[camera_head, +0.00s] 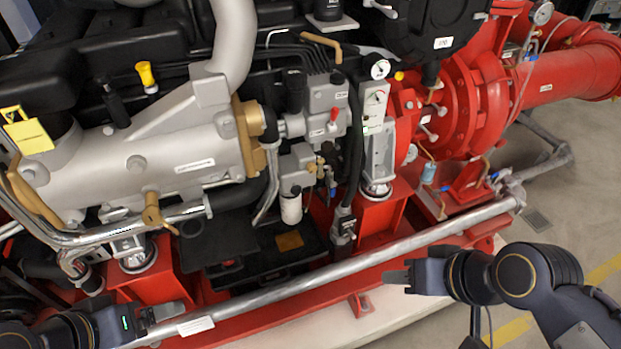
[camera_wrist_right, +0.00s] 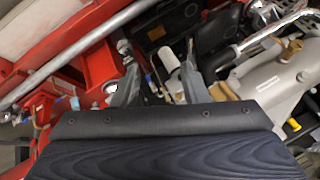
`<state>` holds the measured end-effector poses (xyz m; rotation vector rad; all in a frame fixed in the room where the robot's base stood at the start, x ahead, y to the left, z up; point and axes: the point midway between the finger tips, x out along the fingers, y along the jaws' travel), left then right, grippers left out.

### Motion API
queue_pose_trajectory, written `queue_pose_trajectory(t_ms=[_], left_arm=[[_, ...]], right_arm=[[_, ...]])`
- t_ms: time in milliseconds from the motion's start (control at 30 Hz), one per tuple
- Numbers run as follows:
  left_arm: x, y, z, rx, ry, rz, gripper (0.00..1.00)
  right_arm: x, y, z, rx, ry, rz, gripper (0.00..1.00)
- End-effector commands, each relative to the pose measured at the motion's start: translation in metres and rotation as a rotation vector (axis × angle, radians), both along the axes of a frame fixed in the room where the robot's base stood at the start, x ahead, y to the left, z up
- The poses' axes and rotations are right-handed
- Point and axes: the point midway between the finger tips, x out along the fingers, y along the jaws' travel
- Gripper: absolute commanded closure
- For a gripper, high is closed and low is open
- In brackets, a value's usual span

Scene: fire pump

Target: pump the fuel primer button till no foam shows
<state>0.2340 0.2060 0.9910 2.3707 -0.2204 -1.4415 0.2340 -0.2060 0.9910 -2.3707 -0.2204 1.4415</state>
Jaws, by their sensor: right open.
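The fuel primer button cannot be told apart for certain. A grey filter block (camera_head: 298,168) carries a white canister (camera_head: 291,208) at the middle of the engine's near side; above it is a grey valve block (camera_head: 325,105) with a red lever (camera_head: 333,115). No foam can be made out. My right gripper (camera_head: 396,283) is open and empty, in front of the silver rail, apart from the blocks. In the right wrist view the white canister (camera_wrist_right: 169,57) shows beyond and between its fingers (camera_wrist_right: 158,72). My left gripper (camera_head: 168,313) is by the rail at lower left; its opening is unclear.
The silver rail (camera_head: 350,262) runs along the red base between my right gripper and the engine. A large silver manifold (camera_head: 130,165) lies left, red pump piping (camera_head: 480,105) right. A small blue cylinder (camera_head: 429,173) hangs by the pump. The floor at right is open.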

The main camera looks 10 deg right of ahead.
Motion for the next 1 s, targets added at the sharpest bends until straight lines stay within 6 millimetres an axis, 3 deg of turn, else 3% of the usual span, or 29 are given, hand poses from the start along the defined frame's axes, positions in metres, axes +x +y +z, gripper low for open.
queue_pose_trajectory(t_ms=[33,300,1000], left_arm=[[0.0000,0.0000,0.0000,0.000,0.000,0.000,0.16],[0.0000,0.0000,0.0000,0.000,0.000,0.000,0.16],[0.0000,0.0000,0.0000,0.000,0.000,0.000,0.16]], right_arm=[[0.0000,0.0000,0.0000,0.000,0.000,0.000,0.67],[0.0000,0.0000,0.0000,0.000,0.000,0.000,1.00],[0.0000,0.0000,0.0000,0.000,0.000,0.000,1.00]])
